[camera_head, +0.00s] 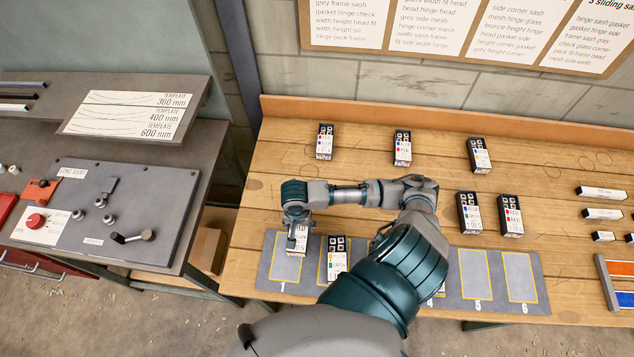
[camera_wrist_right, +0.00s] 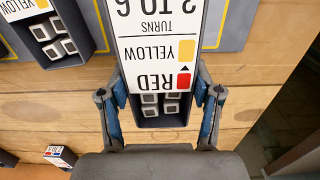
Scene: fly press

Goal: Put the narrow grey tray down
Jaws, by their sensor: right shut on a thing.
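The narrow grey tray (camera_wrist_right: 160,113) has a white label reading RED, YELLOW and "2 TO 6", with small grey square pieces inside its near end. My right gripper (camera_wrist_right: 160,96) is shut on it, one blue-padded finger on each side. In the head view the tray (camera_head: 302,238) is by the upper right of slot 1 on the grey mat (camera_head: 311,240), partly hidden by my right gripper (camera_head: 296,222). Whether it touches the mat cannot be told. My left gripper is not in view.
A similar tray (camera_head: 337,262) stands in slot 2, close to the right; it shows at the upper left of the wrist view (camera_wrist_right: 50,35). Slots 5 (camera_head: 475,275) and 6 (camera_head: 520,277) are empty. Several more trays (camera_head: 402,148) stand farther back on the wooden bench (camera_head: 370,180).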

